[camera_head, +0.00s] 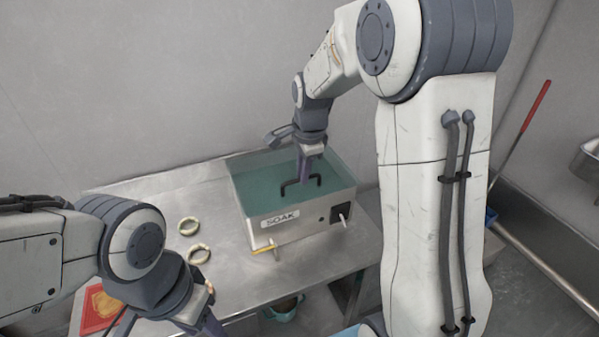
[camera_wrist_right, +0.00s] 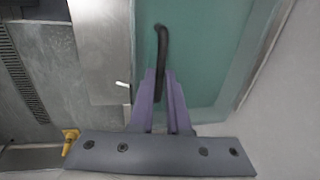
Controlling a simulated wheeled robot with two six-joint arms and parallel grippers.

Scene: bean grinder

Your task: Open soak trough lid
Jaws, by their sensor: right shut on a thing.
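The soak trough (camera_head: 290,222) is a grey metal box labelled SOAK on the steel table. Its teal translucent lid (camera_head: 262,181) lies over the top and looks closed. A black handle (camera_head: 290,187) stands on the lid. My right gripper (camera_head: 305,178) reaches down from above and is shut on the handle. In the right wrist view the purple fingers (camera_wrist_right: 163,82) close on the black handle (camera_wrist_right: 161,45) over the teal lid (camera_wrist_right: 205,60). My left gripper (camera_head: 212,326) is at the lower edge, partly cut off, and its fingertips do not show clearly.
A red tray (camera_head: 98,308) is at the table's lower left. A yellow-handled tap (camera_head: 265,249) sticks out of the trough's front. A wall stands close behind.

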